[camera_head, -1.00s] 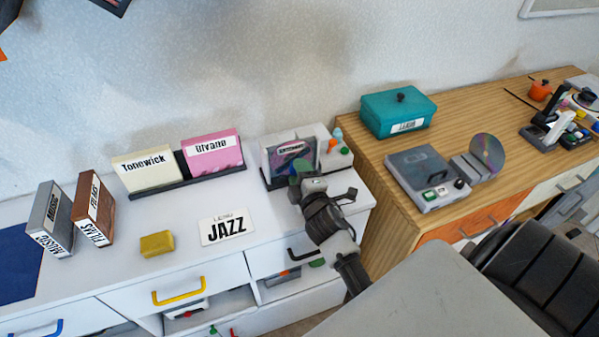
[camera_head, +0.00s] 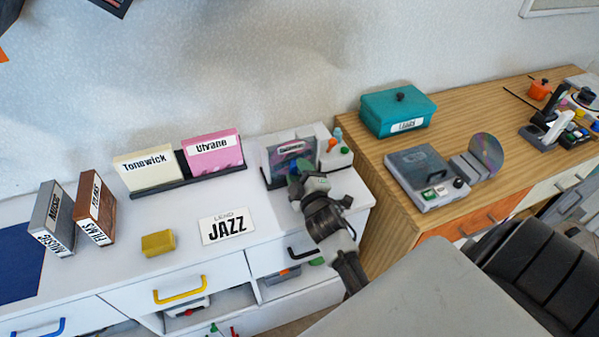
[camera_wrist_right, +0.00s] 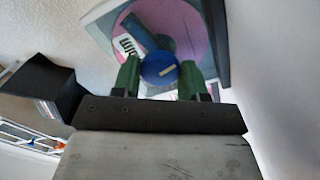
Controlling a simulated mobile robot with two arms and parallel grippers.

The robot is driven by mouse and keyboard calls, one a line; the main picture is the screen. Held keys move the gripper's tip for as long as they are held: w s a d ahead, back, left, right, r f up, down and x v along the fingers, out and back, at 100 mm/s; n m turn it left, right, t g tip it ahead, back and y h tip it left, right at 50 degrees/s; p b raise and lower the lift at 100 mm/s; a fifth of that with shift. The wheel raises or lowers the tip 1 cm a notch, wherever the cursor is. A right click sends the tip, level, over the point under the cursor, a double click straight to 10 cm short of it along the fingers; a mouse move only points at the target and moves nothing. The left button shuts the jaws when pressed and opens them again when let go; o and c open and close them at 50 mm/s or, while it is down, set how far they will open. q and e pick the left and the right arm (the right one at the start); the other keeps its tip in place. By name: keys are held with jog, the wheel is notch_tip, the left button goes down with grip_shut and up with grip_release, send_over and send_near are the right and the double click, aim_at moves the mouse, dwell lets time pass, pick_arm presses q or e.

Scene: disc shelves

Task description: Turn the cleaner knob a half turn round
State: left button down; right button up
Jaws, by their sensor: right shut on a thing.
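The cleaner (camera_head: 272,172) is a dark-framed unit at the right end of the white cabinet top, with a shiny disc in it. Its blue knob (camera_wrist_right: 158,68) shows in the right wrist view, with a short pale mark on its face, in front of the pink-purple disc (camera_wrist_right: 190,28). My right gripper (camera_head: 296,184) is at the front of the cleaner. In the right wrist view its green fingertips (camera_wrist_right: 159,72) are on either side of the knob, shut on it. The knob is hidden by the gripper in the head view. My left gripper is not in view.
A white block with small coloured pieces (camera_head: 337,134) stands close beside the cleaner. A wooden desk (camera_head: 372,165) adjoins at right.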

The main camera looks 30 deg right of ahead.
jog(key=o, duration=0.9)
jog(key=shift+o, duration=0.2)
jog(key=b+v, duration=0.1)
jog(key=v, duration=1)
jog(key=shift+b, duration=0.3)
jog(key=shift+w+a, duration=0.1)
